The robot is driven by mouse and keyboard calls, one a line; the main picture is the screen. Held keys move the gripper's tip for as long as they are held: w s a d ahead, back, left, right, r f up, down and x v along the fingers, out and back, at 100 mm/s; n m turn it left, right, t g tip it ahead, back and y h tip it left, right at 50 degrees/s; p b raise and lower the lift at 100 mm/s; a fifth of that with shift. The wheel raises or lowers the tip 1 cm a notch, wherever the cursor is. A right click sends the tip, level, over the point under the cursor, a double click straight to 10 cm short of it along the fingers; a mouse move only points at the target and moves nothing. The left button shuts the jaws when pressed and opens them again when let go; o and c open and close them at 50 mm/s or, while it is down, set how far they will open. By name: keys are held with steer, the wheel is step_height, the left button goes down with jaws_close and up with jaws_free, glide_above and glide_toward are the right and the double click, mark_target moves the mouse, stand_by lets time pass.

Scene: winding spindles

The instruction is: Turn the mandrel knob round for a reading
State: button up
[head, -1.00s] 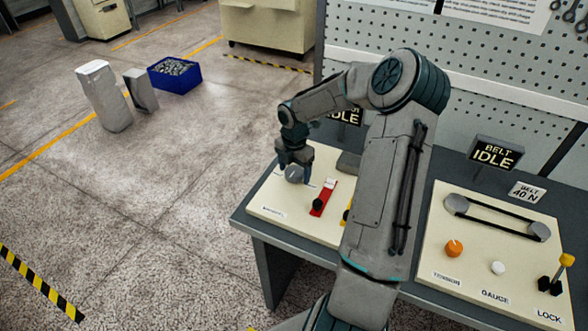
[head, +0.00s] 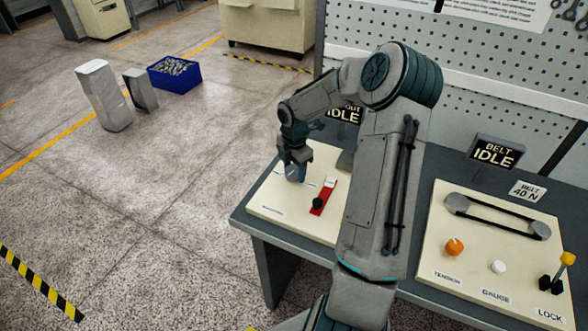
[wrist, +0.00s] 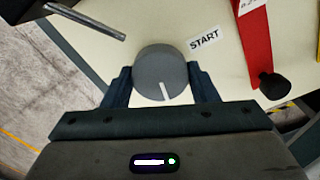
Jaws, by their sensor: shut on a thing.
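The mandrel knob is a round grey knob (wrist: 160,70) with a white pointer line, on the cream left panel (head: 262,203). In the wrist view its pointer line points toward my gripper's palm, slightly right of straight down. My gripper (wrist: 160,85) is shut on the knob, with one blue finger on each side. In the head view my gripper (head: 295,170) is over the left end of that panel and mostly hides the knob. A START label (wrist: 205,39) lies beside the knob.
A red strip with a black knob (head: 318,203) is just right of my gripper. A grey metal rod (wrist: 85,20) lies near the knob. The right panel (head: 440,215) carries a belt, an orange knob (head: 454,247) and a yellow-topped lever (head: 567,259). A sign reads BELT IDLE (head: 495,153).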

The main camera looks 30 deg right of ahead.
steer(key=m+b, duration=0.1)
steer(key=m, duration=0.3)
steer(key=shift+m, duration=0.3)
steer(key=m+b, duration=0.1)
steer(key=m, duration=0.2)
steer(key=shift+f+m+b, duration=0.1)
steer(key=shift+m+b, duration=0.2)
steer(key=m+b, duration=0.2)
steer(key=m, duration=0.2)
steer(key=shift+m, duration=0.3)
steer(key=m+b, duration=0.1)
steer(key=m, duration=0.3)
steer(key=shift+m+b, duration=0.3)
steer(key=shift+b, duration=0.05)
steer(key=m+b, duration=0.1)
steer(key=m, duration=0.3)
steer(key=m+b, duration=0.1)
steer(key=m, duration=0.6)
steer(key=shift+m, duration=0.3)
steer(key=m, duration=0.4)
steer(key=shift+m, duration=0.3)
